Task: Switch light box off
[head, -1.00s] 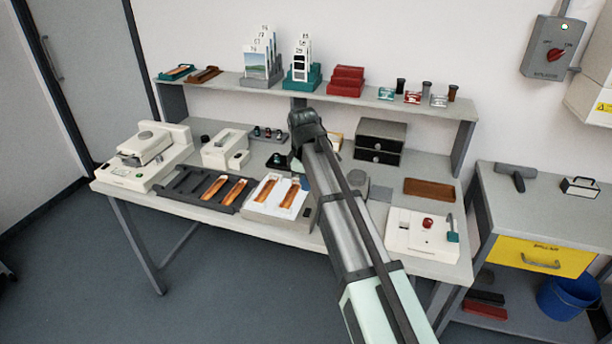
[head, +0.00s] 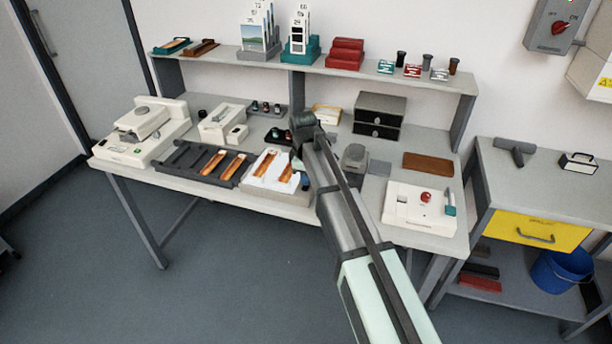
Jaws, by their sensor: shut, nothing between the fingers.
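The light box (head: 262,184) is a low grey-sided box with a bright white top, near the front middle of the bench. Orange film strips (head: 265,164) lie on its top. The top looks lit. My gripper (head: 298,164) hangs down from the dark wrist over the right end of the light box. It is shut and empty, small in this view and partly hidden by my arm. My arm crosses in front of the box's right end. I cannot make out a switch or whether the fingertips touch the box.
A dark tray with film strips (head: 205,172) lies left of the light box. A grey rounded device (head: 354,158) stands close right of my arm. A white box with a red button (head: 415,207) is farther right. Black drawers (head: 380,115) stand behind. A shelf (head: 225,60) runs along the back.

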